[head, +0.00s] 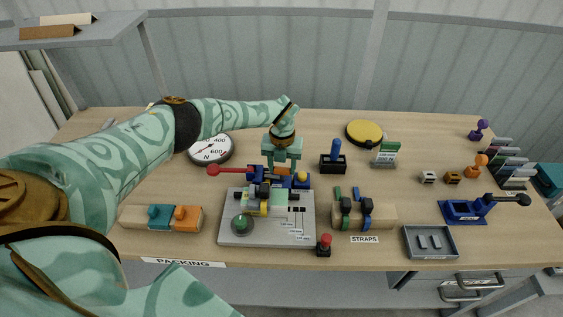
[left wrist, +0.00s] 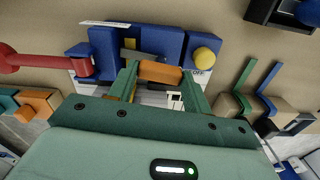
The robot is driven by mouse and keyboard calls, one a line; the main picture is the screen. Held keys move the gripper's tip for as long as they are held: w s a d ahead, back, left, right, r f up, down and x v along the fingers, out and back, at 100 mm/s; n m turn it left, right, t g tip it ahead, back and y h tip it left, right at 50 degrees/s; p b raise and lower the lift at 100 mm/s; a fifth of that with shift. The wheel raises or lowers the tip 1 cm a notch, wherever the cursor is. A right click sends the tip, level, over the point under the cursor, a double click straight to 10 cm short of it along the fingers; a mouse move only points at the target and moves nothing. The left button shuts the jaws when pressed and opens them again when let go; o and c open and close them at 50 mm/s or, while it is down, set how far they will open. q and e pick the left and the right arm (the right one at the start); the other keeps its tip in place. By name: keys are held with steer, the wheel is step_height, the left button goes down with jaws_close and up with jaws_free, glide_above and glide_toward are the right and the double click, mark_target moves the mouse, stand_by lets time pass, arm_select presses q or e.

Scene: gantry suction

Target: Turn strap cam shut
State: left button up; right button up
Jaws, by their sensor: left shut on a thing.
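My left gripper (head: 282,165) points down over a blue fixture (head: 300,181) at the back of the grey panel. In the left wrist view its two green fingers (left wrist: 160,78) are shut on an orange block (left wrist: 160,73), one finger at each end. The blue fixture (left wrist: 150,42) lies just beyond the block, with a red lever at its left and a yellow knob (left wrist: 207,57) at its right. A green strap (head: 345,209) and a blue strap (head: 366,209) stand on a beige block above the STRAPS label. I cannot tell which part is the strap cam. My right gripper is not in view.
The red lever (head: 226,170) sticks out left of the fixture. A dial (head: 211,149), a black holder with a blue handle (head: 333,163) and a grey tray (head: 430,243) stand around. A red button (head: 324,245) is at the panel's front right.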

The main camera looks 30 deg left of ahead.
mark_target(282, 168)
arm_select(q)
steer(key=shift+w+r+n+p, duration=0.15)
steer(key=shift+n+p, duration=0.15)
steer(key=shift+n, duration=0.4)
steer(key=shift+a, duration=0.1)
steer(key=o, duration=1)
step_height(282, 168, up, 16)
steer(key=p, duration=0.3)
steer(key=shift+r, duration=0.1)
